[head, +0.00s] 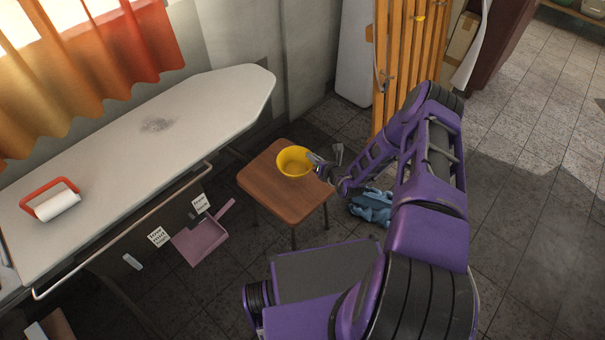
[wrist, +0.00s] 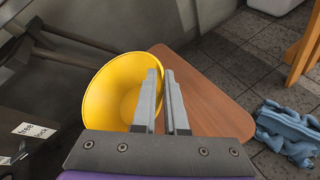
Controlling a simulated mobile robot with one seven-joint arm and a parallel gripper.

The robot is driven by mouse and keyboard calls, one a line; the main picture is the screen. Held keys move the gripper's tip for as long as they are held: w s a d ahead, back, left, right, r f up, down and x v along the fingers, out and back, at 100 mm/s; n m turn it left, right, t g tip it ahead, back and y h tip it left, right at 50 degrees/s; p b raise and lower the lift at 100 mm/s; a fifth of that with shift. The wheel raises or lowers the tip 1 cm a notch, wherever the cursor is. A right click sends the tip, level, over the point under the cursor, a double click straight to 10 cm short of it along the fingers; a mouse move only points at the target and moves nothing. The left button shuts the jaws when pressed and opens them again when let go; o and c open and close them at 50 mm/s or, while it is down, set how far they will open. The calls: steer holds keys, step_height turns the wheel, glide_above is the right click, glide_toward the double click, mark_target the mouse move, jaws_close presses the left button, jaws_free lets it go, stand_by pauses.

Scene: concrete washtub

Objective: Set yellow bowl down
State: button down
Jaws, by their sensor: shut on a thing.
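The yellow bowl (head: 294,162) is upright over the top of a small brown wooden stool (head: 262,187) in the head view. I cannot tell whether its base touches the stool. My gripper (head: 322,161) is at the bowl's right side and shut on its rim. In the wrist view the bowl (wrist: 112,92) is left of centre, and the fingers of my gripper (wrist: 163,90) hold its right wall. The stool top (wrist: 205,85) shows behind and to the right of the fingers.
An ironing board (head: 130,130) with a lint roller (head: 55,203) stands left of the stool. A pink dustpan (head: 203,238) is below it. A blue crumpled thing (head: 371,206) lies on the floor right of the stool. An orange slatted wooden piece (head: 405,60) stands behind.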

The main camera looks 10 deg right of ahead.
steer(key=shift+f+b, duration=0.65)
steer(key=shift+f, duration=2.7)
steer(key=shift+f, duration=0.1)
steer(key=c, duration=1)
jaws_free()
steer(key=shift+o, duration=0.2)
steer(key=shift+r, duration=0.2)
steer(key=p+v, duration=0.2)
steer(key=v, duration=1)
